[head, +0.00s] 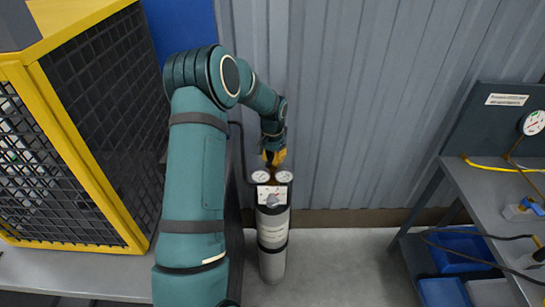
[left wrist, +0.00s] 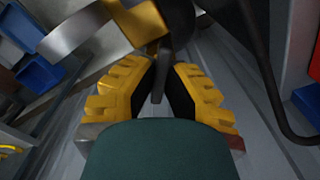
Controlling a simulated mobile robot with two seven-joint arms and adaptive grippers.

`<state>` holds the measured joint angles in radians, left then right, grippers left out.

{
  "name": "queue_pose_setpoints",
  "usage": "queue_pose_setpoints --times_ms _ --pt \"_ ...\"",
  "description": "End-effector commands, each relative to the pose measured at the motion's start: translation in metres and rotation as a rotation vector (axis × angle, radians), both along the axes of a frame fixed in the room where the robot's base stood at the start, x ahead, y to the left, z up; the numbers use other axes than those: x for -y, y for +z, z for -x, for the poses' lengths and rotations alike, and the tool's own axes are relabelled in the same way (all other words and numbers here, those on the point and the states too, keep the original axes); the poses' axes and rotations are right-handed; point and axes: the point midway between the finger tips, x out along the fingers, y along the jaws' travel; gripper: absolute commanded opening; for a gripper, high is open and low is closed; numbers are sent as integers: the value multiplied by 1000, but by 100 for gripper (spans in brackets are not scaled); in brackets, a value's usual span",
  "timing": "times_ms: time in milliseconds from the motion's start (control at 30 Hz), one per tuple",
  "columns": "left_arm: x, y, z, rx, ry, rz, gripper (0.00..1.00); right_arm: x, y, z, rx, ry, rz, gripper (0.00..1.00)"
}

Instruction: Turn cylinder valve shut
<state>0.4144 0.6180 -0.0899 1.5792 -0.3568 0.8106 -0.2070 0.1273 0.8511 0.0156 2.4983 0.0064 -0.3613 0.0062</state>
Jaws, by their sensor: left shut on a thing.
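The grey gas cylinder (head: 272,240) stands upright against the wall, with black bands around it. Two round gauges and a white plate (head: 273,193) with a grey knob sit at its top. My left gripper (head: 273,158) is just above and behind the gauges, at the cylinder's head. In the left wrist view its yellow fingers (left wrist: 161,88) close around a thin grey bar, which appears to be the valve handle (left wrist: 158,72). The head view hides the handle behind the gripper. My right gripper is in neither view.
A yellow-framed mesh cage (head: 85,150) stands on a bench at left. A grey bench (head: 490,190) with a gauge panel, hoses and blue bins below is at right. A dark hose (left wrist: 265,75) runs beside the gripper. Floor right of the cylinder is clear.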

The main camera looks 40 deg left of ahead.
Motion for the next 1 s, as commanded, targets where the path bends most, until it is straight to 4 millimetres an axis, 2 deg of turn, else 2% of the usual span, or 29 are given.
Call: queue_pose_setpoints --times_ms 600,1000 --pt "1 -1 2 -5 -580 3 0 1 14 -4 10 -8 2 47" --pt "1 -2 1 -4 -846 3 0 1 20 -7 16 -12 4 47"
